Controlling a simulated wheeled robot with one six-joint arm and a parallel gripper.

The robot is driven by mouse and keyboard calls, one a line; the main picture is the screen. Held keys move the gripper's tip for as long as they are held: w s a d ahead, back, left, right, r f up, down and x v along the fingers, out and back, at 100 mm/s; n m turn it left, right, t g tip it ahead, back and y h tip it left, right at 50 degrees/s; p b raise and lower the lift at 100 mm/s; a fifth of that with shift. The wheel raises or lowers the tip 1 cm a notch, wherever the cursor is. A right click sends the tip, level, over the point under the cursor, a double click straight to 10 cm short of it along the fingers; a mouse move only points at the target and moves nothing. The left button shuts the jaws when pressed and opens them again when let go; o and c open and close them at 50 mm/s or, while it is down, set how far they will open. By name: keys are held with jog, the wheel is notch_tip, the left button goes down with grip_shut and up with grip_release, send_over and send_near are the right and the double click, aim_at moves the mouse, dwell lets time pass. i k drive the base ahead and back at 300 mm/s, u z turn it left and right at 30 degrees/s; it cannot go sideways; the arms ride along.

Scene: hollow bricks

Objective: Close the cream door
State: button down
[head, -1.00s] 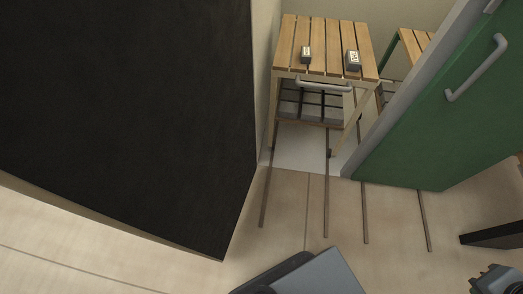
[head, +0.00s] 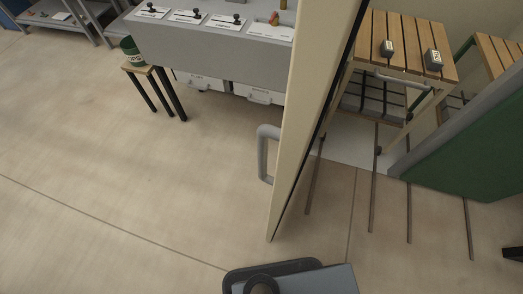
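The cream door (head: 308,92) stands open in the head view. I see it nearly edge-on, a tall, narrow cream panel right of centre, with a thin dark strip on its right side. Its grey handle (head: 264,154) sticks out to the left, low on the cream side. Behind it to the right is an opening with a wooden slatted table (head: 407,51). My gripper is not in view, and nothing of mine visibly touches the door.
Thin rails (head: 374,190) lie on the floor between the doors. A grey bench (head: 210,48) and a small stool (head: 150,68) with a green pot (head: 131,51) stand at the back left. The left floor is clear.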

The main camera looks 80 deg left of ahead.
aim_at(326, 32)
jog(key=k, duration=1.25)
jog(key=u, duration=1.95)
jog(key=i, duration=0.3)
jog(key=u, duration=1.4)
